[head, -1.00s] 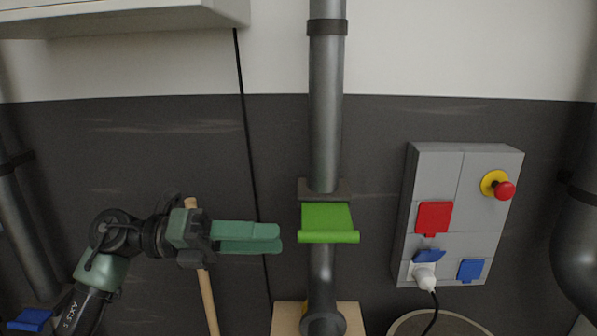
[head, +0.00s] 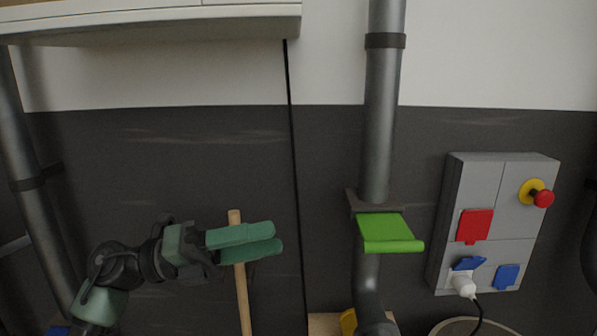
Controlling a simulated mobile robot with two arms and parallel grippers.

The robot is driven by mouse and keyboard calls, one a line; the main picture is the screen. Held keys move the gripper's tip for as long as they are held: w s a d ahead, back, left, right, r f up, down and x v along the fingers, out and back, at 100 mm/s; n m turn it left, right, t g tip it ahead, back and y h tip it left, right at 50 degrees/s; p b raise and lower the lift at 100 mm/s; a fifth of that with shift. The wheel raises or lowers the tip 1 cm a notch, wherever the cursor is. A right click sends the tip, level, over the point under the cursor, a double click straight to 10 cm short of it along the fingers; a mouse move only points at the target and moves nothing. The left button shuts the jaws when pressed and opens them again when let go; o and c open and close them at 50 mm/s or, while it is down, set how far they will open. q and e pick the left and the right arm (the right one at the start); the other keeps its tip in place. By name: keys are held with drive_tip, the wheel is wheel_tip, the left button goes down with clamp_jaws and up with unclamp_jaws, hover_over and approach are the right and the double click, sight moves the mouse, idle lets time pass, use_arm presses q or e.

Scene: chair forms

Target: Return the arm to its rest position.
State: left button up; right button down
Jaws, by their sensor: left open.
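My left gripper (head: 262,240) is in the lower left of the head view, its two green fingers pointing right with a gap between them. It is open and holds nothing that I can see. My left arm (head: 108,272) comes in from the lower left, bent at the joint behind the gripper. The gripper fingers pass in front of a wooden handle (head: 243,300); I cannot tell whether they touch it. The fingers are clearly left of the green flap (head: 390,232) on the grey pipe. My right gripper is not in view.
A vertical grey pipe (head: 380,130) carries the green flap. A grey socket box (head: 475,190) with a red emergency button (head: 543,199) and a plugged-in white plug (head: 463,286) is on the right wall. A cabinet (head: 150,25) hangs at upper left. Another pipe (head: 30,160) stands far left.

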use_arm(q)
drive_tip(key=w+a+f+n+t+y, duration=0.3)
drive_tip(key=a+n+t+y, duration=0.3)
drive_tip(key=n+t, duration=0.65)
drive_tip(key=w+a+f+n+t+y, duration=0.3)
drive_tip(key=a+n+t+y, duration=0.35)
drive_tip(key=n, duration=0.85)
drive_tip(key=s+a+f+n+g+y, duration=0.2)
drive_tip(key=f+n+y, duration=0.2)
drive_tip(key=f, duration=0.4)
drive_tip(key=s+a+f+n+g+y, duration=0.1)
drive_tip(key=s+a+f+n+y, duration=0.25)
drive_tip(key=f, duration=0.55)
drive_tip(key=s+d+f+n+g, duration=0.1)
drive_tip(key=s+f+n+g, duration=0.1)
drive_tip(key=s+f+g, duration=0.7)
drive_tip(key=s+d+f+n+g, duration=0.2)
drive_tip(key=s+f+g, duration=0.3)
drive_tip(key=s+f, duration=0.75)
drive_tip(key=s+f+g, duration=0.1)
drive_tip(key=s+f, duration=0.2)
drive_tip(key=f, duration=1)
drive_tip(key=s+f, duration=0.2)
drive_tip(key=f, duration=1)
drive_tip(key=s+a+f+g, duration=0.1)
drive_tip(key=s+a+f, duration=0.2)
drive_tip(key=s+f, duration=1.2)
drive_tip(key=shift+s+f, duration=0.3)
drive_tip(key=shift+s, duration=0.55)
